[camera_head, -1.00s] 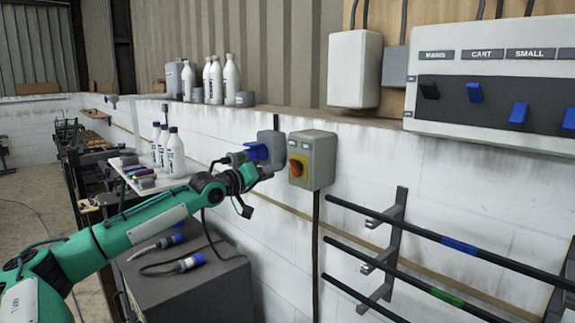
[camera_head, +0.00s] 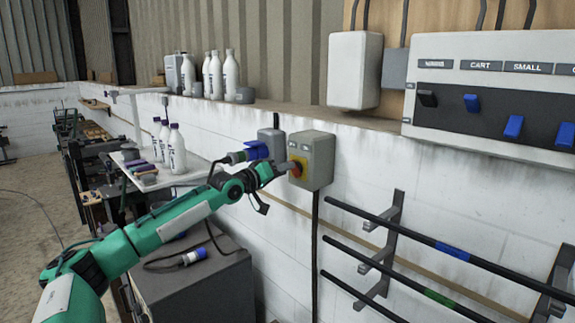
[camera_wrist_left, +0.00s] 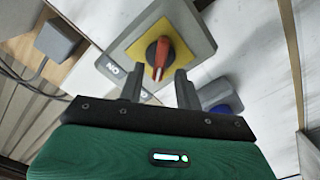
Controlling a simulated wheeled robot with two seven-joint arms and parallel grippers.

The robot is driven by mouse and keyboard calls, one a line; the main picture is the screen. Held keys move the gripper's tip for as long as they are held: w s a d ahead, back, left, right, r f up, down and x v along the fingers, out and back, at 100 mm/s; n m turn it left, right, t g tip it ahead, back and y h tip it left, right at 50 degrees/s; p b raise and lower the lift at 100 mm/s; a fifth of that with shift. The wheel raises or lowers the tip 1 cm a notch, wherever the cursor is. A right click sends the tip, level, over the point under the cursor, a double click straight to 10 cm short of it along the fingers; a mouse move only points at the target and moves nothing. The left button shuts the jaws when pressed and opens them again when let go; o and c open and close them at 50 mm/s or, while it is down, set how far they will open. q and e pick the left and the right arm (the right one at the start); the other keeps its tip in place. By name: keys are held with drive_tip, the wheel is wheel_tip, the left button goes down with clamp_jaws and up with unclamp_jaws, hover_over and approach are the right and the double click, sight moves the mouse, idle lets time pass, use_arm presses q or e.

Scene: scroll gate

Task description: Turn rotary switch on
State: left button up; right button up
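The rotary switch is a grey box (camera_head: 318,160) on the white wall, with a red knob (camera_head: 296,169) on a yellow plate. In the left wrist view the red knob (camera_wrist_left: 159,55) shows on its yellow plate (camera_wrist_left: 140,48), with a label reading "NO" or "ON" beside it. My left gripper (camera_head: 284,169) is at the front of the box, close to the knob. In the left wrist view its two fingers (camera_wrist_left: 158,85) are apart, on either side of the knob's lower end. I cannot tell whether they touch it. My right gripper is not in view.
A grey socket box with a blue cover (camera_head: 258,150) is just left of the switch. Black rails on brackets (camera_head: 390,235) stick out at lower right. A grey cabinet (camera_head: 195,285) stands below my left arm. White bottles (camera_head: 176,150) stand on a shelf behind.

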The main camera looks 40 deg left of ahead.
use_arm(q)
drive_tip(key=shift+w+d+p, duration=0.15)
drive_tip(key=shift+w+p, duration=0.25)
drive_tip(key=shift+w, duration=0.55)
drive_tip(key=shift+c, duration=0.2)
clamp_jaws()
